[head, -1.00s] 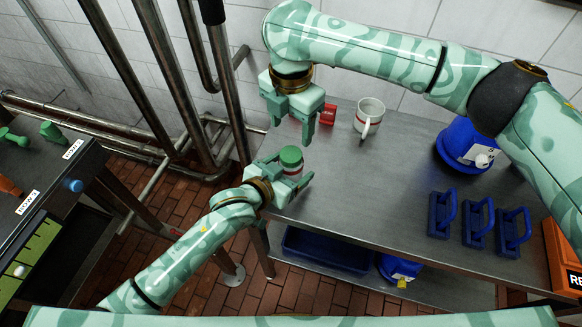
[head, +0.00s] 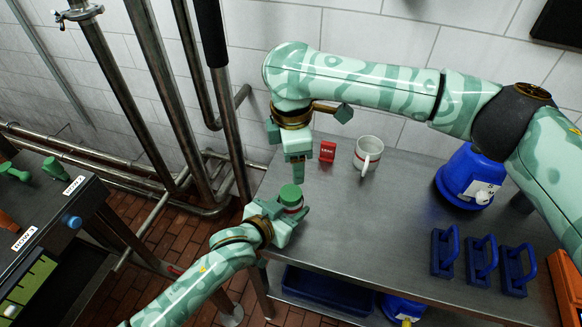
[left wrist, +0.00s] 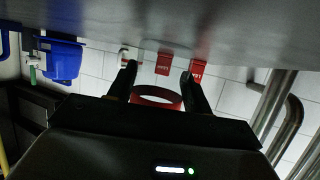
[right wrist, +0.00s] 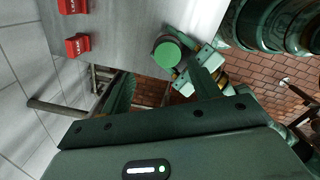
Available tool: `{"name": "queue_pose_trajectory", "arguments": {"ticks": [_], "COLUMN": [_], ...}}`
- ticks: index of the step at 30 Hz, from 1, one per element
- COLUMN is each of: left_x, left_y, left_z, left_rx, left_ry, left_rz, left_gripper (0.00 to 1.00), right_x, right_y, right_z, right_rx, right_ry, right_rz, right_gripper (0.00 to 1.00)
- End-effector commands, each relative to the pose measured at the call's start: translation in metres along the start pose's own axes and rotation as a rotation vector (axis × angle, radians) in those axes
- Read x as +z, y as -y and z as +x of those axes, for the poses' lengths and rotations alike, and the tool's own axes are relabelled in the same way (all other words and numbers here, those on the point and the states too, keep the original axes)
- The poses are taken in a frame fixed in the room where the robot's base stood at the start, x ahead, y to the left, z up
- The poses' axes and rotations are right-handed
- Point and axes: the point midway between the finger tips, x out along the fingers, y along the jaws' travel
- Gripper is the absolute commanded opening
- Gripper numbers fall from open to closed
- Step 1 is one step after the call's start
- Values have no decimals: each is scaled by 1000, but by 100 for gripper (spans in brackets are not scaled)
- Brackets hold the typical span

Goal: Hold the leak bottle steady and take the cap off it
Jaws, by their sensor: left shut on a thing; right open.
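The leak bottle (head: 292,207) is upright, with a green cap (head: 291,194) on top. My left gripper (head: 282,214) is shut around its body, below the cap, at the left end of the steel table. The bottle's red-and-white band (left wrist: 157,97) shows between the fingers in the left wrist view. My right gripper (head: 298,172) points down just above the cap, open and empty. In the right wrist view the cap (right wrist: 167,53) lies beyond and between the right fingers, apparently clear of them. The left gripper hides much of the bottle.
Pipes (head: 225,110) rise close behind the left gripper. The table's middle is clear.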

Motion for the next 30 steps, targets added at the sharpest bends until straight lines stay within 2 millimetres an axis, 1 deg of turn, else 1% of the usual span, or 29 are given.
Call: {"name": "queue_pose_trajectory", "arguments": {"ticks": [1, 3, 8, 12, 14, 15, 18, 21, 24, 28, 30], "left_x": [0, 0, 0, 0, 0, 0, 0, 0, 0, 0, 0], "left_y": [0, 0, 0, 0, 0, 0, 0, 0, 0, 0, 0], "left_z": [0, 0, 0, 0, 0, 0, 0, 0, 0, 0, 0], "left_rx": [0, 0, 0, 0, 0, 0, 0, 0, 0, 0, 0], "left_ry": [0, 0, 0, 0, 0, 0, 0, 0, 0, 0, 0], "left_rz": [0, 0, 0, 0, 0, 0, 0, 0, 0, 0, 0], "left_gripper": [0, 0, 0, 0, 0, 0, 0, 0, 0, 0, 0], "right_x": [0, 0, -1, -2, -3, -4, -6, -8, -8, -9, -9], "right_y": [0, 0, 2, 4, 5, 6, 7, 7, 7, 8, 8], "right_z": [0, 1, 3, 6, 7, 8, 9, 9, 9, 11, 17], "right_rx": [0, -1, -11, -24, -32, -38, -51, -65, -72, -75, -76], "right_ry": [1, 1, -1, 0, 2, 4, 8, 11, 15, 19, 22], "right_rz": [141, 370, 895, 1355, 1548, 1671, 1947, 2166, 2316, 2414, 2432], "right_gripper": [62, 62, 62, 62, 62, 62, 62, 62, 62, 62, 62]}}
